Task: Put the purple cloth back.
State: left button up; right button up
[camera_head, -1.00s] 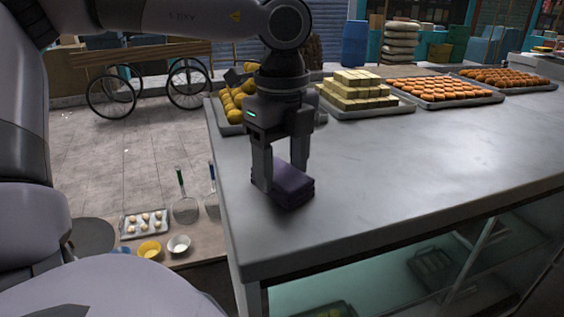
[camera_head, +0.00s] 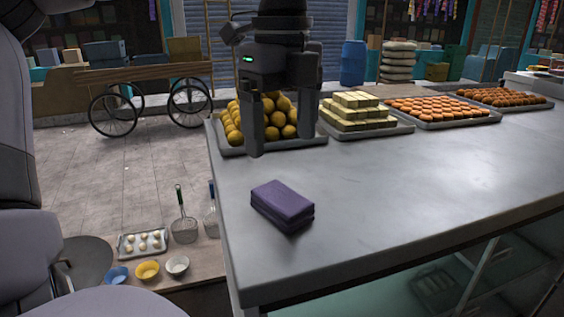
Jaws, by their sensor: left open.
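The purple cloth (camera_head: 282,203) lies folded on the grey counter top (camera_head: 400,185), near its left front corner. My left gripper (camera_head: 283,150) is above and behind the cloth in the picture, pointing down. Its two fingers are apart with nothing between them, and it does not touch the cloth. My right gripper is not in view.
A tray of round yellow sweets (camera_head: 233,125) stands behind my left gripper. Trays of stacked pale blocks (camera_head: 358,110), orange sweets (camera_head: 440,108) and brown sweets (camera_head: 503,95) line the counter's back. Low at left are bowls (camera_head: 147,270) and a small tray (camera_head: 142,243). The counter's middle is clear.

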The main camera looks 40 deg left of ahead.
pick_arm(q)
jog(key=shift+r, duration=1.5)
jog(key=shift+s+f, duration=0.1)
